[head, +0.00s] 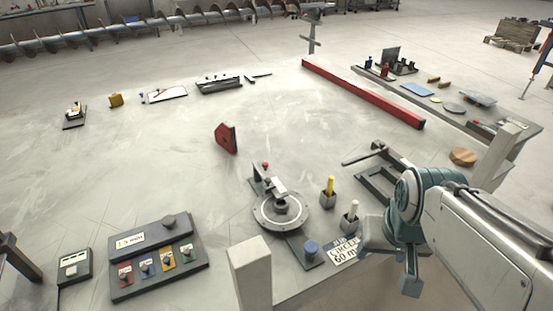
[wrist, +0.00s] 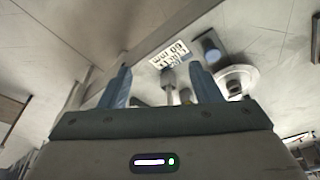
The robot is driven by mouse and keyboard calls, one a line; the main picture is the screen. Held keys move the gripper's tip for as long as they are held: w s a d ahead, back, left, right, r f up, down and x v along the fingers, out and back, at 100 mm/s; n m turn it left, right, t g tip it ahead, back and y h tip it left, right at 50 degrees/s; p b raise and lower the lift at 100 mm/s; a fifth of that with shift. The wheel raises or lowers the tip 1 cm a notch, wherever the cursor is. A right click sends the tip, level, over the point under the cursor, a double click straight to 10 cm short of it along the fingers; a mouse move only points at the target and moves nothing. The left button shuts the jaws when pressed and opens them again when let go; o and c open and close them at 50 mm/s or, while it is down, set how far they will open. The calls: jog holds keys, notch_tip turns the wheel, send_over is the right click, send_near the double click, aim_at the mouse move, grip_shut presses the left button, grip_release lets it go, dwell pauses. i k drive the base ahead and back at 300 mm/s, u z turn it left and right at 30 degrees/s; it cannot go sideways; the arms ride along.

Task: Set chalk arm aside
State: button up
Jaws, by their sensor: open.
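I cannot tell for sure which piece is the chalk arm. A short pale arm with a red knob lies across the round grey turntable (head: 266,213), whose disc shows in the wrist view (wrist: 240,76). A white stick (head: 354,208) and a yellow stick (head: 330,185) stand upright in small dark holders to its right. My gripper (wrist: 160,69) is open. In the wrist view a grey upright piece (wrist: 169,84) appears between its fingers, with no visible grip on it. In the head view my wrist is right of the white stick; the fingertips are unclear there.
A grey open frame (head: 375,182) stands behind my wrist.

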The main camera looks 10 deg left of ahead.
aim_at(269, 175)
jog(key=u, duration=0.45)
jog(key=k, duration=1.1)
jog(key=z, duration=0.55)
jog(key=i, duration=1.5)
jog(key=u, duration=0.7)
